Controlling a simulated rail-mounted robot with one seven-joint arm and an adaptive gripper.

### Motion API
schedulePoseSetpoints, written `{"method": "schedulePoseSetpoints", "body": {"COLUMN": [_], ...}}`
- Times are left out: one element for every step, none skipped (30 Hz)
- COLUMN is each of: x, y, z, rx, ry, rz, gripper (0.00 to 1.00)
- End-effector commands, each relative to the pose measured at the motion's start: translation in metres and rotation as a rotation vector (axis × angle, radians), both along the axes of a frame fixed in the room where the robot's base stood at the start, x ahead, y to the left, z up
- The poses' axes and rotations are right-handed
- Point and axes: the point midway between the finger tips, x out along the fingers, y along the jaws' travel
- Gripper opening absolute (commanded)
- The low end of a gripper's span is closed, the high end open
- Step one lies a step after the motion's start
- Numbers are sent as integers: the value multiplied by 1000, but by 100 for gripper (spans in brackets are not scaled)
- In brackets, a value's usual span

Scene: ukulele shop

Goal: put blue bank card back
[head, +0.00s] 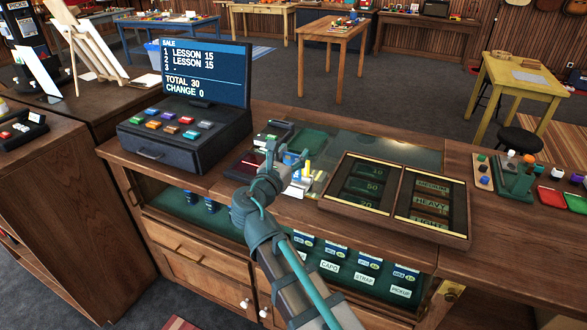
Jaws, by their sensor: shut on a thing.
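My gripper (288,157) is over the counter, between the cash register and the black tray of marked slots. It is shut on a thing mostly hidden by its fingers. A small blue patch, which looks like the blue bank card (308,169), shows at the fingertips beside white and yellow pieces. At this size I cannot tell its exact tilt or whether it touches the counter. A dark card terminal (273,134) with a pale top stands just behind the gripper. A dark red flat item (244,165) lies to the left, partly behind my wrist.
The cash register (185,137) with coloured keys and a sale screen (205,73) stands at left. The wooden-framed black tray (395,196) lies at right. A green stand (515,178) and small coloured blocks are farther right. A green mat (307,140) lies behind the gripper.

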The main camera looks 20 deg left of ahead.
Motion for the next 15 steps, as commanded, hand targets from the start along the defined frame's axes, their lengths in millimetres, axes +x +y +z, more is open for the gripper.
{"method": "schedulePoseSetpoints", "body": {"x": [8, 12, 17, 20, 23, 25, 27, 29, 30, 31, 31, 32, 33, 34, 36], "y": [3, 4, 5, 6, 6, 7, 8, 8, 8, 8, 9, 9, 9, 9, 10], "z": [-10, -15, -21, -25, -28, -32, -35, -37, -39, -40, -40, -42, -43, -44, -47], "rx": [-5, -4, -3, -4, -3, -2, -3, -2, -1, 0, 0, 0, 0, 0, -1], "ry": [3, 2, 2, 2, 1, 1, 0, 0, 0, 0, 0, 0, 0, 0, 0], "rz": [0, 0, 0, -1, -1, 0, 0, 1, 1, 1, 2, 2, 2, 1, 1], "gripper": [37, 37, 37, 37, 37, 37, 37, 37, 37, 37, 37, 37, 37, 37, 37]}}
